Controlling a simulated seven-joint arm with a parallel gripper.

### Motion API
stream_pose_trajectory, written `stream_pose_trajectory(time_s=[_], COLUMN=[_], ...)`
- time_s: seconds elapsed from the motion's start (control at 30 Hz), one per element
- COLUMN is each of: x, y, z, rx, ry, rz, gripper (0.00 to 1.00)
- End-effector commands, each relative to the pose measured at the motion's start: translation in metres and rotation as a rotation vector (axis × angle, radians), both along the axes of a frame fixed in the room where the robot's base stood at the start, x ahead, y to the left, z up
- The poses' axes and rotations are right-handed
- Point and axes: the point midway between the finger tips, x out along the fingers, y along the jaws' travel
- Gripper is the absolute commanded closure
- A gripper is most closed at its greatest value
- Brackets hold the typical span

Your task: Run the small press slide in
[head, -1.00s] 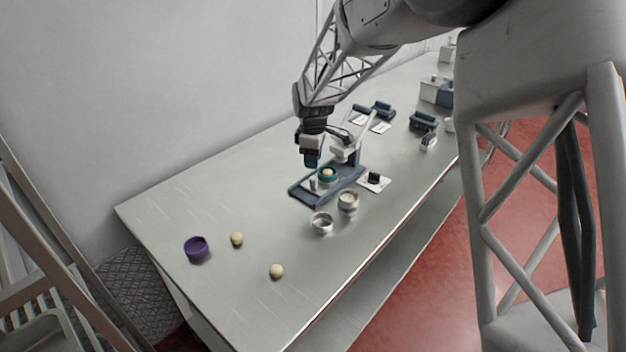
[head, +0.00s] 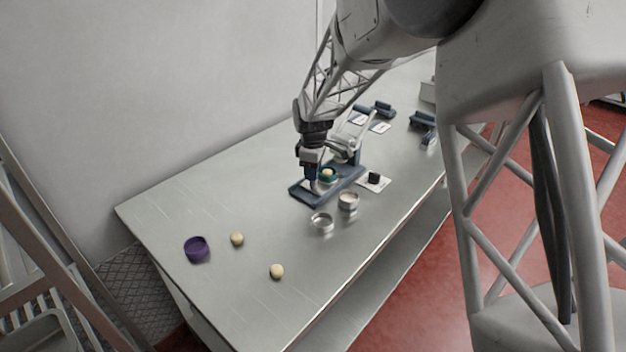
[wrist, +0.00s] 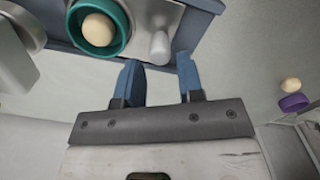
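The small press has a dark blue base (head: 301,198) on the table and a light slide plate. On the slide sits a teal ring cup (wrist: 117,38) with a pale dough ball (wrist: 98,29) in it; the ball also shows in the head view (head: 328,173). A short light upright peg (wrist: 160,46) stands at the slide's near end. My gripper (wrist: 159,62) is open and empty, its two blue fingers apart. The peg appears just beyond the fingertips, in line with the gap; contact cannot be told. In the head view my gripper (head: 311,174) is low over the press's left part.
Two metal rings (head: 321,222) (head: 348,200) stand in front of the press. A white card with a black block (head: 374,178) lies to its right. A purple cup (head: 196,248) and two loose dough balls (head: 237,239) (head: 277,271) are at the table's left, with bare tabletop around them.

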Motion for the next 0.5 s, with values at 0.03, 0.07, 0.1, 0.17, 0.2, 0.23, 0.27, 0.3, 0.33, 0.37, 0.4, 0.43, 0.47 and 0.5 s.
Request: stream_pose_trajectory(time_s=[0.03, 0.07, 0.1, 0.17, 0.2, 0.23, 0.27, 0.3, 0.33, 0.37, 0.4, 0.43, 0.47, 0.5], x=[0.000, 0.000, 0.000, 0.000, 0.000, 0.000, 0.000, 0.000, 0.000, 0.000, 0.000, 0.000, 0.000, 0.000], y=[0.000, 0.000, 0.000, 0.000, 0.000, 0.000, 0.000, 0.000, 0.000, 0.000, 0.000, 0.000, 0.000, 0.000], z=[-0.007, -0.011, -0.015, -0.021, -0.024, -0.026, -0.028, -0.031, -0.032, -0.033, -0.034, -0.035, -0.035, -0.035], rx=[-0.001, -0.001, 0.000, -0.001, 0.000, 0.000, 0.000, 0.000, 0.000, 0.000, 0.000, 0.000, 0.000, 0.000], ry=[0.001, 0.001, 0.002, 0.001, 0.000, 0.000, 0.000, 0.000, 0.000, 0.000, 0.000, 0.000, 0.000, 0.000], rz=[0.000, 0.000, 0.000, 0.000, 0.000, 0.000, 0.000, 0.000, 0.000, 0.000, 0.000, 0.000, 0.000, 0.000], gripper=[0.65, 0.65, 0.65, 0.65, 0.65, 0.65, 0.65, 0.65, 0.65, 0.65, 0.65, 0.65, 0.65, 0.65])
